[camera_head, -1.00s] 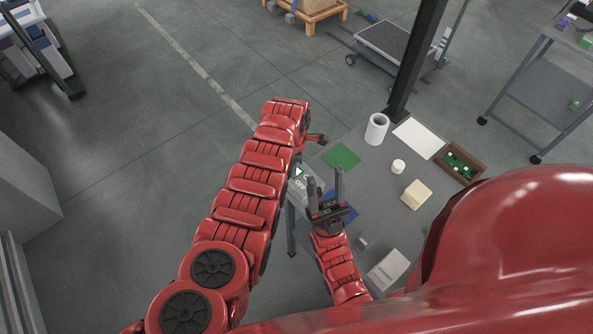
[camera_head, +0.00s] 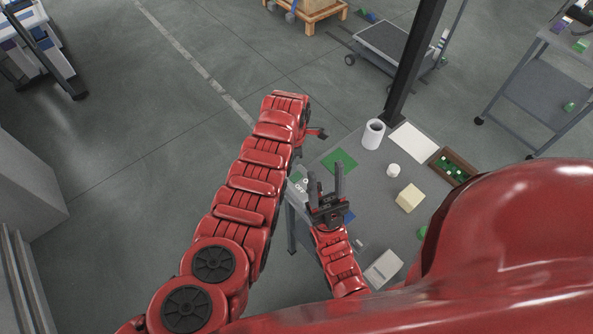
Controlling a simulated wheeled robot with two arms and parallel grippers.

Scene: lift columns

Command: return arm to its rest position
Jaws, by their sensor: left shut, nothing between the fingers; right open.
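My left arm is red and reaches up the middle of the view. Its gripper (camera_head: 318,134) shows only in part as a small dark shape beyond the wrist, over the floor just off the grey table's (camera_head: 378,205) far left corner. It looks shut, and nothing shows in it. My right gripper (camera_head: 325,169) is dark, with two fingers spread apart and pointing up the picture. It is open and empty over the table's left part. It hides part of a blue patch (camera_head: 349,216).
The table bears a green square (camera_head: 340,161), white roll (camera_head: 373,134), white sheet (camera_head: 414,142), small white cylinder (camera_head: 393,171), yellow block (camera_head: 410,198), brown tray (camera_head: 436,165) of green pieces and pale box (camera_head: 383,268). A dark post (camera_head: 415,65) rises behind.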

